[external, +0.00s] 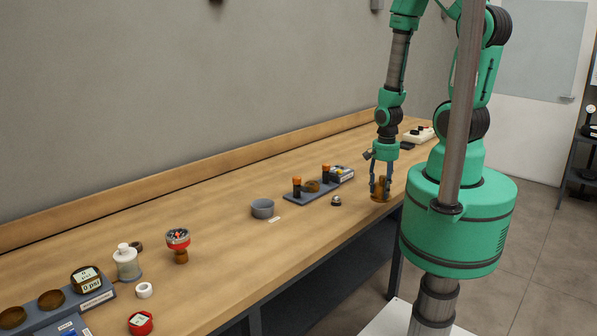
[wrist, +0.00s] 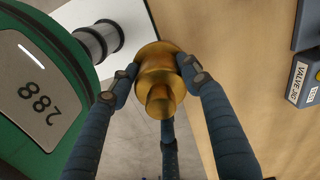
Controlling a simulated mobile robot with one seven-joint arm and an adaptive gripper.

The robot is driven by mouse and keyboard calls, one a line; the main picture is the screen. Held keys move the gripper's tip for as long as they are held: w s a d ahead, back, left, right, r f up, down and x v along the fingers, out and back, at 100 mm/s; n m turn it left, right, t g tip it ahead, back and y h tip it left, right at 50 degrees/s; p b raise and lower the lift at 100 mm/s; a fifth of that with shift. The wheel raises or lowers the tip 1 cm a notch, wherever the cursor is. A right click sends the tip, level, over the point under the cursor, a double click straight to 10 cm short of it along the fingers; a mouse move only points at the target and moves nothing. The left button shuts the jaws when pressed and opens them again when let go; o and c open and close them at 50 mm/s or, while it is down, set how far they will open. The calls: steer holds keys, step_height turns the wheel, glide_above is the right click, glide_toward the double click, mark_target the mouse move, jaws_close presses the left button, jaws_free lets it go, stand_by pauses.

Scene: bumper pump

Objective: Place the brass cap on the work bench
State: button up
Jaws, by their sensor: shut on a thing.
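The brass cap (wrist: 160,75), a stepped golden-brown piece with a narrower knob, is between the fingers of my gripper (wrist: 158,72). The fingers are shut on it and press on its sides. In the external view my gripper (external: 380,183) points down at the near edge of the work bench (external: 215,235), and the cap (external: 380,194) shows low between its fingers. I cannot tell whether the cap's underside touches the bench top.
Left of my gripper are a small dark-and-silver part (external: 336,201), a blue tray (external: 300,198) with orange-topped posts, and a grey bowl (external: 262,208).

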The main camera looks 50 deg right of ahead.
stand_by(0.4)
steer(key=w+d, duration=0.1)
steer(key=w, duration=0.4)
steer(key=w+d+f, duration=0.1)
steer(key=w, duration=0.4)
steer(key=w+d, duration=0.1)
steer(key=w, duration=0.4)
steer(key=shift+w+f+p, duration=0.25)
steer(key=shift+w+p, duration=0.05)
steer(key=shift+w, duration=0.1)
steer(key=shift+f, duration=0.1)
steer(key=shift+f, duration=1.65)
steer(key=shift+f, duration=0.15)
steer(key=o, duration=1.4)
steer(key=shift+o, duration=0.2)
